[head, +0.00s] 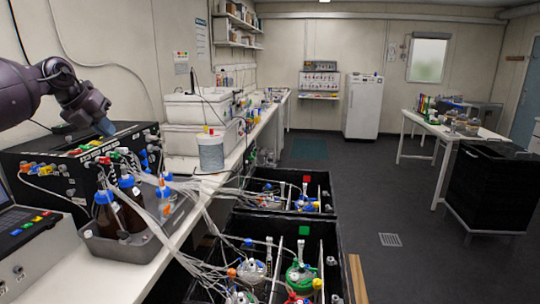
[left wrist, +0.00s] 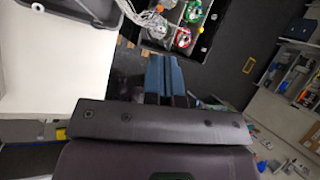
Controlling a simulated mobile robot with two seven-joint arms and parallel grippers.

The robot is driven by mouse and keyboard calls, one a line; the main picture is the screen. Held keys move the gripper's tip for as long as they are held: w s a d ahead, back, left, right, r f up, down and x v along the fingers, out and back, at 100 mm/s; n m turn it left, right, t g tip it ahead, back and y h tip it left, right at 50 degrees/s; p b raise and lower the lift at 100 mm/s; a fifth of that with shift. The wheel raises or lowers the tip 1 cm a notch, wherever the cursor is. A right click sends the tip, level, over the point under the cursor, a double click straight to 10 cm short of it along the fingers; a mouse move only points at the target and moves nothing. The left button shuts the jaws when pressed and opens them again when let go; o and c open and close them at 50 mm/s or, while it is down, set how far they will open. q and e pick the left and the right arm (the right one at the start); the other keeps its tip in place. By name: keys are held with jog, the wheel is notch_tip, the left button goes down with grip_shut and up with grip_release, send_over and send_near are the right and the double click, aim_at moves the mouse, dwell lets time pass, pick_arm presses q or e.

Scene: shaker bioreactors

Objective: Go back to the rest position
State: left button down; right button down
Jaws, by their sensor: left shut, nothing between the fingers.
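My left gripper (head: 105,126) shows at the upper left of the head view, at the end of my dark arm. It hangs above the black control box (head: 85,160) with coloured connectors. In the left wrist view its blue fingers (left wrist: 165,75) are closed together with nothing between them. The black crates of bioreactors (left wrist: 185,25) show beyond the fingers there. My right gripper is in neither view.
A grey tray (head: 97,250) with brown bottles stands on the white bench (head: 150,262). Black crates with vessels (head: 335,255) stand beside the bench, with tubes running across. A white fridge (head: 363,106) and a table (head: 450,130) stand farther off. The middle floor (head: 360,200) is clear.

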pick_arm(q)
jog(key=w+d+r+m+t+h, duration=0.15)
jog(key=d+h, duration=0.25)
jog(key=d, duration=0.6)
jog(key=w+d+t+h, duration=0.2)
jog(key=d+h, duration=0.2)
jog(key=d, duration=0.6)
jog(key=s+d+f+n+t+h, duration=0.35)
jog(key=d+f+n, duration=0.4)
jog(key=d, duration=0.35)
jog(key=s+a+f+n+t+y, duration=0.2)
jog(key=s+f+n+y, duration=0.35)
jog(key=f+n, duration=0.5)
jog(key=s+a+f+n+t+y, duration=0.3)
jog(key=s+f+n, duration=0.4)
jog(key=f, duration=0.6)
jog(key=s+a+f+n+g+y, duration=0.2)
jog(key=s+f+n, duration=0.1)
jog(key=s+f, duration=0.4)
jog(key=s+a+f+n+g+y, duration=0.2)
jog(key=s+f, duration=0.5)
jog(key=s, duration=0.4)
jog(key=s+a+f+n+g+y, duration=0.1)
jog(key=s+a+f+n+y, duration=0.1)
jog(key=s+f, duration=0.6)
jog(key=shift+s+a+n+g+y, duration=0.4)
jog(key=shift+a+n, duration=0.35)
jog(key=shift+n, duration=0.4)
